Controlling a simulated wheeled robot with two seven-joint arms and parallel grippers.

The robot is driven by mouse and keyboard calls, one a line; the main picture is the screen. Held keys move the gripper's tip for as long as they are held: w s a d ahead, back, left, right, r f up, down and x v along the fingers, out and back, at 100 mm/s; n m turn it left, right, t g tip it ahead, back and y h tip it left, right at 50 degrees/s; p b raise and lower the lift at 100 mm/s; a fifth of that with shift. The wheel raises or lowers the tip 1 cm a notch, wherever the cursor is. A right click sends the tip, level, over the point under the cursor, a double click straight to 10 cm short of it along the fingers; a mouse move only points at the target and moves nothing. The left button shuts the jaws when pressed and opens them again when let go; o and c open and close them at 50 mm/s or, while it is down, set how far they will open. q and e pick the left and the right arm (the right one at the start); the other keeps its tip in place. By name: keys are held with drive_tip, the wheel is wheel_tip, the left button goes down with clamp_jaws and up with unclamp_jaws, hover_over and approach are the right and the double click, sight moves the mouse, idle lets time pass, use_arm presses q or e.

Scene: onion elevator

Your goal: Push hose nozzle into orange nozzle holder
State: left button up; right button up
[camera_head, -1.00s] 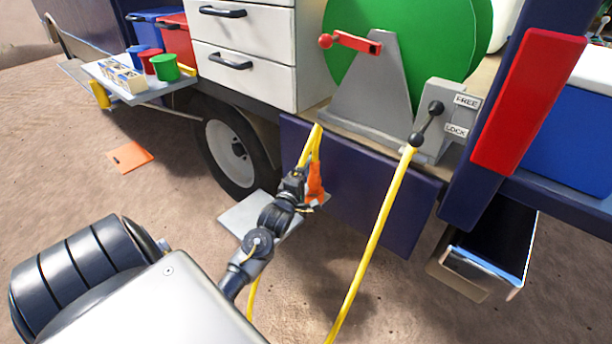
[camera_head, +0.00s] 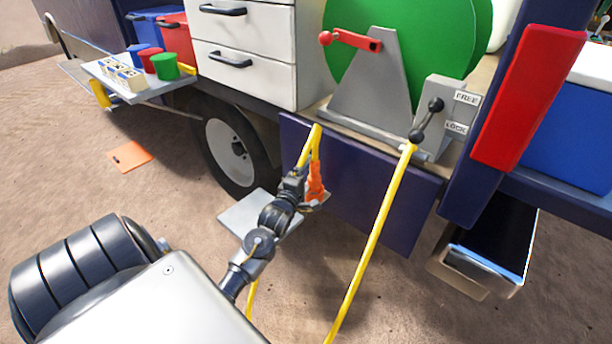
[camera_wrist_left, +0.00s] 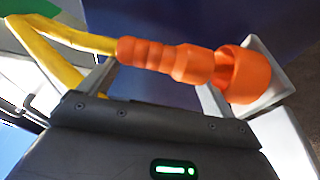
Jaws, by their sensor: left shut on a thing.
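The orange hose nozzle (camera_head: 316,178) is at the end of a yellow hose (camera_head: 302,145) and points down in front of the dark blue panel. My left gripper (camera_head: 304,184) is shut on the nozzle. In the left wrist view the ribbed nozzle (camera_wrist_left: 160,57) lies across my left gripper (camera_wrist_left: 157,78), with the hose leaving to the left. The wide orange nozzle holder (camera_wrist_left: 244,76), against a grey bracket (camera_wrist_left: 276,70), is at the nozzle's right end. Their ends overlap in the picture; I cannot tell how deep the nozzle sits. My right gripper is out of view.
A second yellow hose run (camera_head: 376,232) slants from the reel side to the ground. The dark blue panel (camera_head: 375,200) is close behind the nozzle. A wheel (camera_head: 232,152) and a grey step plate (camera_head: 245,215) are to the left. An open bin (camera_head: 485,258) is at right.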

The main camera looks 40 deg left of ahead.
use_arm(q)
drive_tip(key=shift+s+d+f, duration=0.1)
drive_tip(key=shift+d+f, duration=0.1)
drive_tip(key=shift+f, duration=0.4)
drive_tip(key=shift+s+d+f, duration=0.1)
drive_tip(key=shift+d+f, duration=0.05)
drive_tip(key=shift+f, duration=0.4)
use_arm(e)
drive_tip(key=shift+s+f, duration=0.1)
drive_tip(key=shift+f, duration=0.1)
use_arm(q)
drive_tip(key=o, duration=0.8)
drive_tip(key=shift+o, duration=0.2)
drive_tip(key=r+v, duration=0.2)
drive_tip(key=v, duration=0.8)
drive_tip(key=shift+s+a, duration=0.15)
drive_tip(key=shift+s, duration=0.1)
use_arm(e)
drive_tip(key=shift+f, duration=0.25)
